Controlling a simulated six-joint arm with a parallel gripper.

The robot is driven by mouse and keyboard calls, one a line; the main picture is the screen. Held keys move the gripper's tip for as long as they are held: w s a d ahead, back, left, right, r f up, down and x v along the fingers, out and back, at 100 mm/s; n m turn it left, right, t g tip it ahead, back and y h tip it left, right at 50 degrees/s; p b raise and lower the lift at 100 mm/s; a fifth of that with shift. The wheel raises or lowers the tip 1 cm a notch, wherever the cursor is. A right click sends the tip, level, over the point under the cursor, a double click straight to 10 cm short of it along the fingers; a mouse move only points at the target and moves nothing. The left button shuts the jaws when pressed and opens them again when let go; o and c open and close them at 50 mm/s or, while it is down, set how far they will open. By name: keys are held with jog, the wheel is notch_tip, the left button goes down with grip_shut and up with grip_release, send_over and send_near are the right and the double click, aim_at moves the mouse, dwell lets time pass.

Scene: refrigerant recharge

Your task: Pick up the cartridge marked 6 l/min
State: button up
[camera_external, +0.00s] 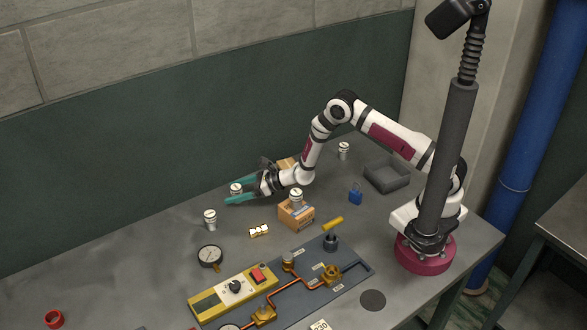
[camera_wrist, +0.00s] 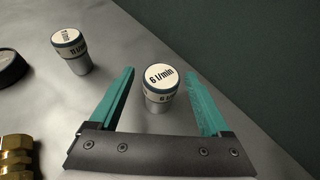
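The cartridge marked 6 l/min (camera_wrist: 160,80) stands upright on the table in the wrist view, its white cap label readable. It also shows in the external view (camera_external: 236,189), small and partly behind a finger. My gripper (camera_wrist: 160,84) is open, with one teal finger on each side of the cartridge and a visible gap on both sides. In the external view my gripper (camera_external: 240,192) reaches low over the table, its fingers around the cartridge. A second cartridge marked 11 l/min (camera_wrist: 71,49) stands to the left, outside the fingers; it also shows in the external view (camera_external: 210,219).
A dark round gauge (camera_external: 210,257) and brass fittings (camera_external: 259,231) lie nearby. A cardboard box (camera_external: 296,217) with another cartridge (camera_external: 296,194) on top stands right of my gripper. A further cartridge (camera_external: 343,150), grey tray (camera_external: 387,174) and valve panel (camera_external: 330,280) are farther away. The wall is close behind.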

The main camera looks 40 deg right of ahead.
grip_shut()
dwell(0.3)
